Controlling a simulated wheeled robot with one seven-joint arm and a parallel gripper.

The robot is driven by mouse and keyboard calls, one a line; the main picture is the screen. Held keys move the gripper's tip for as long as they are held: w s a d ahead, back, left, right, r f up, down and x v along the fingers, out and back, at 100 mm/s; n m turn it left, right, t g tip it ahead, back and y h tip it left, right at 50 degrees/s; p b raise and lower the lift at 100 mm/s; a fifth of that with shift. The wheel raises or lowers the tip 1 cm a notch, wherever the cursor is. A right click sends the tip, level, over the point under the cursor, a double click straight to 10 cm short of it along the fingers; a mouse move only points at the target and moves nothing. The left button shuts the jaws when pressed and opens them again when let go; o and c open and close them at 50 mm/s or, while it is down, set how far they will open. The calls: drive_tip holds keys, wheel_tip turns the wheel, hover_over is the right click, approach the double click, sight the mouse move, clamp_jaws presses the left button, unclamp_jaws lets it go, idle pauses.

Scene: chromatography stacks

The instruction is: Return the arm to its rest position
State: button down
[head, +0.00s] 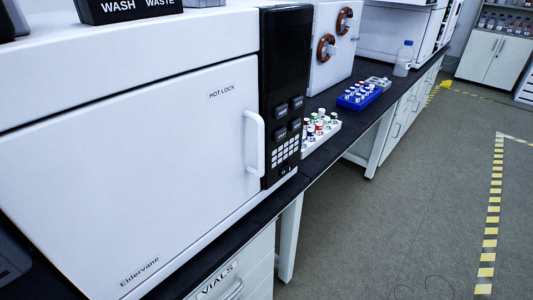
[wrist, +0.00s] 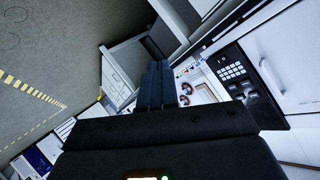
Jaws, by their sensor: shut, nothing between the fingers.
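My gripper (wrist: 157,86) shows in the wrist view, its dark fingers together and nothing between them. It is in free air in front of the bench. The head view does not clearly show the gripper. A white instrument (head: 130,150) labelled "Eldervane" fills the left of the head view. Its "HOT LOCK" door (head: 170,165) is closed, with a white handle (head: 254,143) beside a black keypad panel (head: 286,100). The panel also shows in the wrist view (wrist: 240,75), with the picture turned on its side.
A white vial rack (head: 320,136) and a blue vial rack (head: 361,96) stand on the dark bench, with a clear blue-capped bottle (head: 403,60) farther back. A black "WASH WASTE" box (head: 128,8) sits on the instrument. The floor (head: 420,200) at the right is clear, with yellow-striped tape.

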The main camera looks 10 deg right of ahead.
drive_tip(key=s+a+r+n+t, duration=0.2)
drive_tip(key=s+r+n, duration=0.4)
drive_tip(key=s+r, duration=0.5)
wheel_tip(320, 180, up, 4)
drive_tip(key=shift+s+a+r+n, duration=0.2)
drive_tip(key=shift+a+r+n, duration=0.1)
drive_tip(key=shift+a, duration=0.3)
